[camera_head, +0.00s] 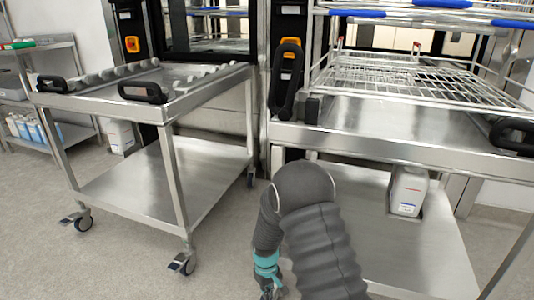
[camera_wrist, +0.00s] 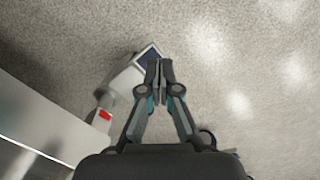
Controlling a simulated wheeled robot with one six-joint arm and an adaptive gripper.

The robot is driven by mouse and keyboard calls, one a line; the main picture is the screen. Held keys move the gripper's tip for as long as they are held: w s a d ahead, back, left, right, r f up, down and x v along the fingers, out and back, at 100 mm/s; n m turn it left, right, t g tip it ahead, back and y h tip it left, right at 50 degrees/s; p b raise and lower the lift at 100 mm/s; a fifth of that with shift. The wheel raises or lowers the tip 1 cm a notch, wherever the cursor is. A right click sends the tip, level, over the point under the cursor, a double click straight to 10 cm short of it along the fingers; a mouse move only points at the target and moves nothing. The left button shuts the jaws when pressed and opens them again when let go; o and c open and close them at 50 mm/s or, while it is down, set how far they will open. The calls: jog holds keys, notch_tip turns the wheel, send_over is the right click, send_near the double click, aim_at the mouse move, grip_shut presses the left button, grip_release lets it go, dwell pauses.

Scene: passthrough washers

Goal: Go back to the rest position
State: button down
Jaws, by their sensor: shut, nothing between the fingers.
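My gripper (camera_wrist: 160,73) is shut and empty in the wrist view, with its fingertips together over the speckled grey floor. In the head view my arm is folded at the bottom centre, and the gripper hangs low at the bottom edge, where its fingertips are cut off or too small to make out. It touches nothing that I can see.
A steel trolley (camera_head: 120,191) on castors stands at the left. A steel table (camera_head: 375,152) with a wire rack (camera_head: 400,78) stands at the right, close to my arm. A pale canister (camera_head: 408,190) sits on its lower shelf. Grey floor (camera_head: 40,260) is clear at the left front.

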jog(key=s+d+r+m+t+p, duration=0.1)
jog(key=s+d+r, duration=0.4)
jog(key=r, duration=1)
jog(key=s+d+r+m+t+p, duration=0.2)
jog(key=s+d+r, duration=0.3)
jog(key=s+r, duration=0.7)
jog(key=s+d+r+m+t+p, duration=0.2)
jog(key=s+r, duration=0.6)
jog(key=r, duration=1.1)
jog(key=d+m+t, duration=0.1)
jog(key=d+m, duration=0.1)
jog(key=d, duration=0.1)
jog(key=shift+s+d+t, duration=0.2)
jog(key=shift+d+t, duration=0.1)
